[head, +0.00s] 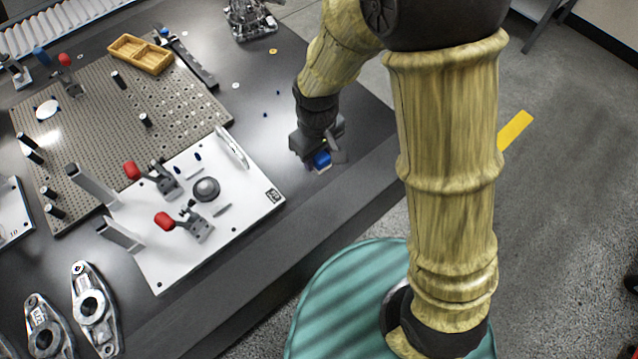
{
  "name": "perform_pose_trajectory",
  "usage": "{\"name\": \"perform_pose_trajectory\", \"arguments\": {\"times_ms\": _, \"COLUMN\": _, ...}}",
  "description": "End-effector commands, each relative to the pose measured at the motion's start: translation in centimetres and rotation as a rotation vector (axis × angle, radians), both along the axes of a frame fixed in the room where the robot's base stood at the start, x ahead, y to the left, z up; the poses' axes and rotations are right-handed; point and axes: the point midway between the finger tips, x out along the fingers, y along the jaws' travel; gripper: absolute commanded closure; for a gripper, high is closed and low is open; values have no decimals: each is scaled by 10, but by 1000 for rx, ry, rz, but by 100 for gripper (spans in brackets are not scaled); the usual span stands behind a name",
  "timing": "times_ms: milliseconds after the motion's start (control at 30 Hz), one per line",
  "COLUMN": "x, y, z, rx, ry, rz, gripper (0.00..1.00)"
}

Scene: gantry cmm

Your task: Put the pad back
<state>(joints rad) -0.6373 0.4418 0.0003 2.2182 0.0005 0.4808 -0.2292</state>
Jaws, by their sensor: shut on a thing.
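My gripper (325,152) is low over the dark table, just right of the white fixture plate. It is shut on a small blue pad (322,160). The gripper's fingers hide part of the pad, and I cannot tell whether its underside touches the table. The white fixture plate (255,207) carries two red-handled toggle clamps (160,182) (192,226), a dark round button (206,189) and small blue pins (198,157).
A perforated plate (175,120) with dark posts and a wooden tray (140,54) lies at the back left. Two metal castings (92,308) (45,328) lie at the front left. A metal part (250,20) stands at the back. The table (262,75) is mostly clear behind my gripper.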

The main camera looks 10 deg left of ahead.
Motion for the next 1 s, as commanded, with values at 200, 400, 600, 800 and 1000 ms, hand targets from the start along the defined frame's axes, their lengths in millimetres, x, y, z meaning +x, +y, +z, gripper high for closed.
{"name": "perform_pose_trajectory", "arguments": {"times_ms": 200, "x": 0, "y": 0, "z": 1, "rx": 0, "ry": 0, "rz": 0, "gripper": 86}}
{"name": "perform_pose_trajectory", "arguments": {"times_ms": 400, "x": -1, "y": 0, "z": -23, "rx": -2, "ry": 3, "rz": -1, "gripper": 86}}
{"name": "perform_pose_trajectory", "arguments": {"times_ms": 600, "x": 0, "y": 0, "z": -57, "rx": -2, "ry": 3, "rz": -2, "gripper": 86}}
{"name": "perform_pose_trajectory", "arguments": {"times_ms": 800, "x": 1, "y": -1, "z": -62, "rx": 0, "ry": 0, "rz": -2, "gripper": 86}}
{"name": "perform_pose_trajectory", "arguments": {"times_ms": 1000, "x": 1, "y": -1, "z": -64, "rx": -1, "ry": 1, "rz": -4, "gripper": 86}}
